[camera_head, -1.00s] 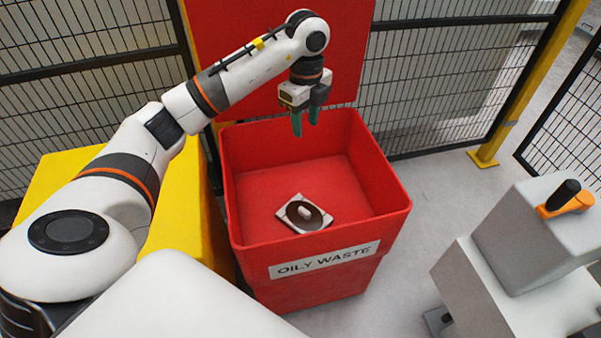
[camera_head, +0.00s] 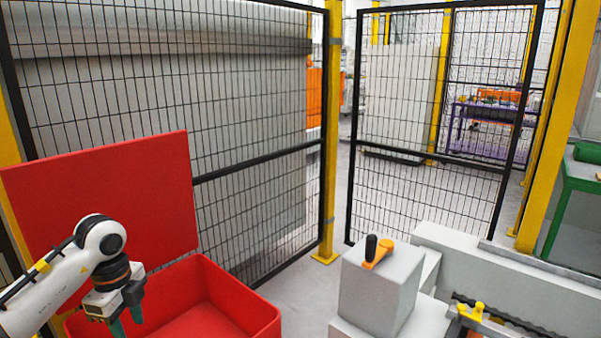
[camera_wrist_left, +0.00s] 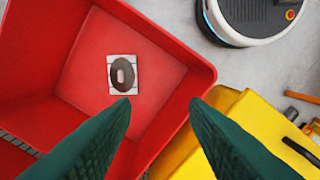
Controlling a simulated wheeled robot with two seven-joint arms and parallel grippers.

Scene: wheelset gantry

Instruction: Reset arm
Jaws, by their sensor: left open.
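My left gripper (camera_head: 127,325) is at the lower left of the head view, above the red bin (camera_head: 262,322) and pointing down. In the left wrist view its green fingers (camera_wrist_left: 159,104) are spread apart with nothing between them. The red bin (camera_wrist_left: 190,62) also fills much of the left of that view. On its floor lies a white square piece with a dark brown disc (camera_wrist_left: 116,78) and a pale oval at its centre, apart from the fingers. The head view does not show this piece. My right gripper is in neither view.
A yellow box (camera_wrist_left: 250,125) stands beside the bin. Mesh fence panels (camera_head: 250,110) stand behind the bin, with a yellow post (camera_head: 330,150). A grey block with an orange-and-black handle (camera_head: 378,252) stands right of the bin. A strip of floor lies between.

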